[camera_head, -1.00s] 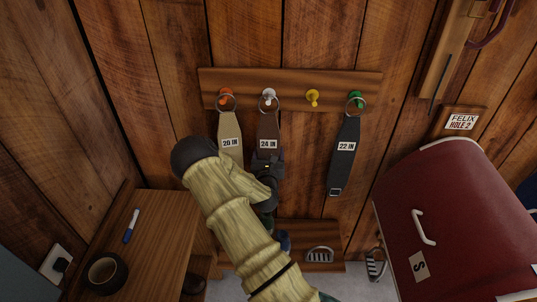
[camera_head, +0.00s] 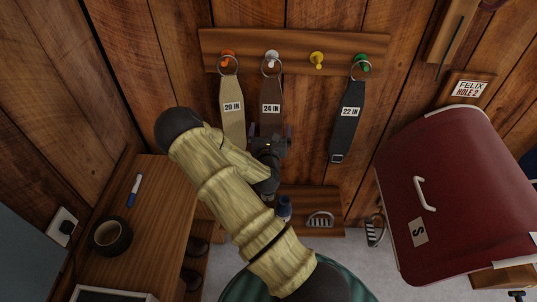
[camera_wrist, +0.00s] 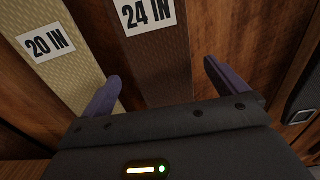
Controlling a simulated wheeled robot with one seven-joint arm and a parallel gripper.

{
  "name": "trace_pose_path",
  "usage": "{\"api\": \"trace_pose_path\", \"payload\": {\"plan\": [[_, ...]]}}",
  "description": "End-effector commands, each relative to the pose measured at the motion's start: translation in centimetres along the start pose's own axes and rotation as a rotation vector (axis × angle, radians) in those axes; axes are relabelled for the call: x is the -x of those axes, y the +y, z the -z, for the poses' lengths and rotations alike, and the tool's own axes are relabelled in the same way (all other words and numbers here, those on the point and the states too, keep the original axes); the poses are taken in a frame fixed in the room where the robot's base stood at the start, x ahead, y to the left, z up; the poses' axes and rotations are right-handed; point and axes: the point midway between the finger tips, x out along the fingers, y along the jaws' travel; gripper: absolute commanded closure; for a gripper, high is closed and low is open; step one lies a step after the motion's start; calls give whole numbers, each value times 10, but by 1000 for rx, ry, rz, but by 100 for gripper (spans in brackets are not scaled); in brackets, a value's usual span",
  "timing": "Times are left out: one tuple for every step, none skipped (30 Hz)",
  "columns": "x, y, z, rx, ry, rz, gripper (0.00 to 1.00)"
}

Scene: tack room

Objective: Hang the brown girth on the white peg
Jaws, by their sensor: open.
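The brown girth (camera_head: 271,92), labelled 24 IN, hangs straight down with its metal ring around the white peg (camera_head: 272,56). It also fills the upper middle of the wrist view (camera_wrist: 155,65). My gripper (camera_head: 270,128) is in front of the girth's lower part, below the label. In the wrist view my gripper (camera_wrist: 162,72) is open, its two purple fingers spread on either side of the girth and apart from it. The girth's lower end is hidden behind my gripper.
A tan girth (camera_head: 232,118) hangs on the orange peg (camera_head: 227,57) at left, a black girth (camera_head: 347,120) on the green peg (camera_head: 362,63) at right. The yellow peg (camera_head: 317,58) is bare. A red trunk (camera_head: 465,200) stands right, a wooden bench (camera_head: 150,225) left.

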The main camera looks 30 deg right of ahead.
Motion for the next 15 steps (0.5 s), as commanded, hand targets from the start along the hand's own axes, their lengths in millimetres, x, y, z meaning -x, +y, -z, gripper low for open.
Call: {"api": "trace_pose_path", "payload": {"plan": [[10, 1, 2, 4, 2, -1, 2], [16, 1, 2, 3, 2, -1, 2], [24, 0, 2, 3, 2, 0, 2], [30, 0, 2, 5, 1, -1, 2], [36, 1, 2, 4, 2, -1, 2], [43, 0, 2, 4, 2, 0, 2], [50, 0, 2, 5, 2, -1, 2], [55, 1, 2, 4, 2, -1, 2], [63, 0, 2, 5, 2, -1, 2], [69, 1, 2, 4, 2, -1, 2], [75, 1, 2, 4, 2, -1, 2], [83, 1, 2, 5, 2, -1, 2], [88, 0, 2, 4, 1, -1, 2], [93, 0, -1, 4, 2, -1, 2], [99, 1, -1, 4, 3, -1, 2]]}}
